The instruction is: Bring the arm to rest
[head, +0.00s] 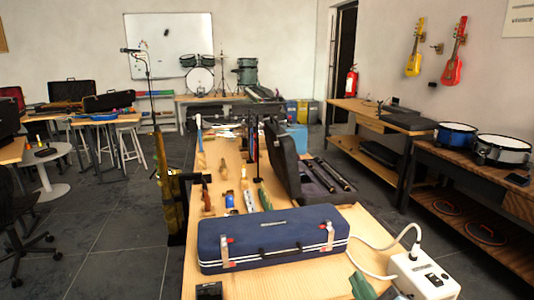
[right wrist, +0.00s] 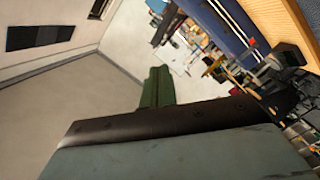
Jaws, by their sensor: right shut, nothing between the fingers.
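My right gripper (head: 359,282) shows only as a small green tip at the bottom edge of the head view, in front of the table's near end. It looks to be just left of a white power box. In the right wrist view its green fingers (right wrist: 157,88) are shut together and hold nothing. Most of the right arm is out of the head view. My left gripper is not in view.
A blue instrument case (head: 272,238) lies across the near end of the long wooden table (head: 310,282). The white power box (head: 425,277) with its cable stands to its right. Drums (head: 500,151) sit on a right-hand bench. Open grey floor (head: 115,255) lies left.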

